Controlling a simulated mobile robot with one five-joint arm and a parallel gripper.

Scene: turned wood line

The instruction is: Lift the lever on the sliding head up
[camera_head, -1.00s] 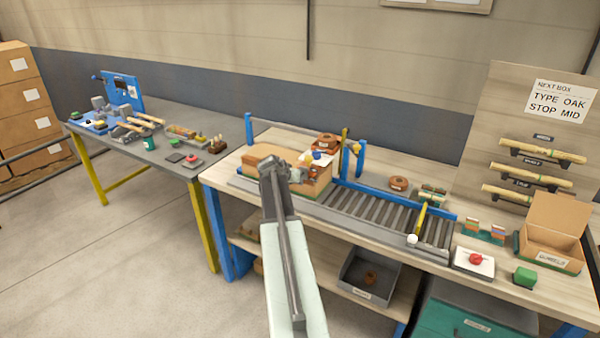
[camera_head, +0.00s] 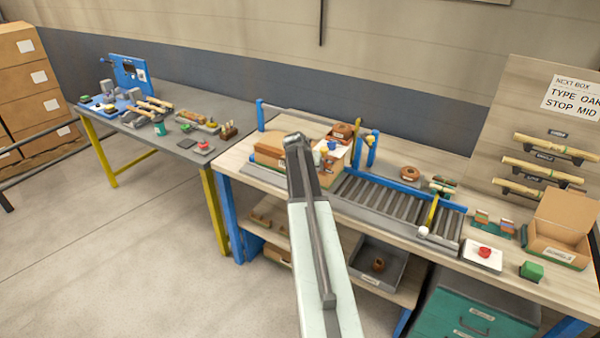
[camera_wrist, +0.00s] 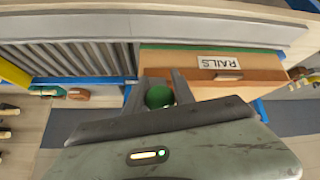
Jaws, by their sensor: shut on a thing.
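My gripper (camera_wrist: 164,90) is shut on a round green knob (camera_wrist: 158,97), which shows between its two fingers in the wrist view. What the knob is fixed to is hidden. A brown box (camera_wrist: 240,72) labelled "RAILS" is close beside the fingers. In the head view my arm reaches to the box (camera_head: 268,154) at the left end of the roller conveyor, and its far end hides the fingers and the knob. A white part with a blue top (camera_head: 332,146) shows just right of my arm's end. I cannot make out the sliding head or its lever for certain.
A blue rail frame (camera_head: 300,115) stands behind the box. The rollers (camera_head: 385,203) run right to a yellow post (camera_head: 433,210). An open carton (camera_head: 560,225) stands at the far right. A grey table (camera_head: 190,105) with tools is at the left. Floor in front is clear.

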